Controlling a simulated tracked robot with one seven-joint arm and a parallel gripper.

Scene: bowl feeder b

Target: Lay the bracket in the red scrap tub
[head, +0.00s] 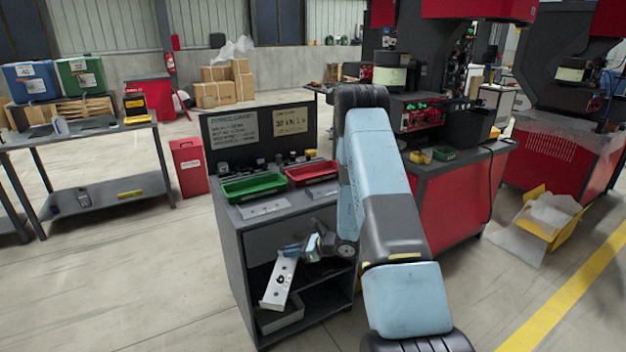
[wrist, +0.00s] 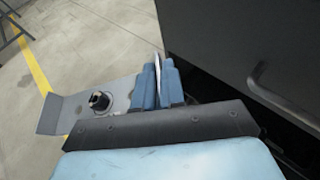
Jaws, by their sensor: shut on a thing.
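The bracket (head: 280,286) is a pale metal plate with a dark fitting on it. My gripper (head: 301,248) is shut on its upper end and holds it tilted, in front of the cabinet's open lower part. In the wrist view the bracket (wrist: 127,87) shows a bent end flap and a dark round knob, beside the blue fingers (wrist: 158,83). The red tub (head: 312,171) sits on the cabinet top, above and behind my gripper. It looks empty, and my arm passes close to its right side.
A green tub (head: 253,187) sits left of the red one on the cabinet (head: 236,260). Small parts and a sign board stand behind them. A dark cabinet face with a handle (wrist: 272,103) is close on the right in the wrist view. Open floor lies left.

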